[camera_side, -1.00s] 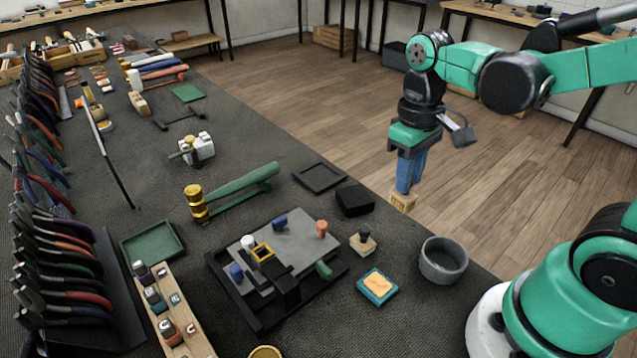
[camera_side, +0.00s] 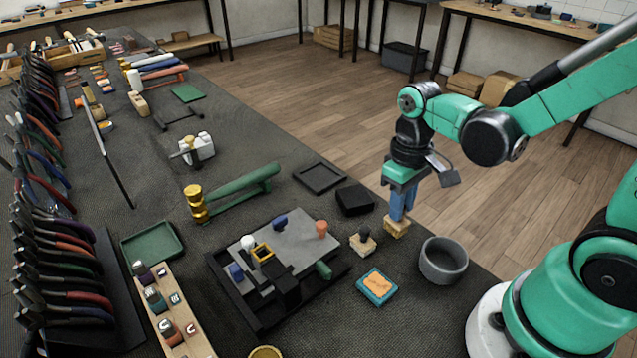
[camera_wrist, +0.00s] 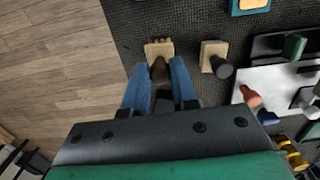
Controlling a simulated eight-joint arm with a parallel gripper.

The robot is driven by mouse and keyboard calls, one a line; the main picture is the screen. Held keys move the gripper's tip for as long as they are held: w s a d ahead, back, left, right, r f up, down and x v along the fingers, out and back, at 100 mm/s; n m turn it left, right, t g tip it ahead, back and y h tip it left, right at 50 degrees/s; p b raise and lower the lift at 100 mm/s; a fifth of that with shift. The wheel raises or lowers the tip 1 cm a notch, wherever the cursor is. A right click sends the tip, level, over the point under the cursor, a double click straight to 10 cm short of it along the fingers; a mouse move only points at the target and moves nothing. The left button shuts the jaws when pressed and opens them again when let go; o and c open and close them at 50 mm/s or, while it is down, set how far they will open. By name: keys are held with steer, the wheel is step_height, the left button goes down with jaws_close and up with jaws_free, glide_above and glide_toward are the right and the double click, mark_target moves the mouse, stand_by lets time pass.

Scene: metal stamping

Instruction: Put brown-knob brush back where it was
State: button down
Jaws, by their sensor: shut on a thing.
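My gripper (camera_side: 403,205) is shut on the brown-knob brush (camera_side: 397,228), a small pale wooden block, and points down at the bench's right edge. In the wrist view my gripper's blue fingers (camera_wrist: 160,90) close around the brown knob (camera_wrist: 159,70), with the brush's wooden block (camera_wrist: 157,48) beyond them. I cannot tell whether the block touches the bench top. A similar black-knob brush (camera_side: 363,243) stands on the bench to the left of the held one; it also shows in the wrist view (camera_wrist: 213,57).
A grey round bowl (camera_side: 443,262) stands just right of the held brush. A black block (camera_side: 354,200) lies to the left, and a blue-edged tin with an orange top (camera_side: 377,287) in front. A dark tray with a grey plate (camera_side: 290,238) holds several stamps.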

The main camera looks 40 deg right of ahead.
steer(key=shift+f, duration=0.65)
steer(key=c, duration=0.6)
jaws_free()
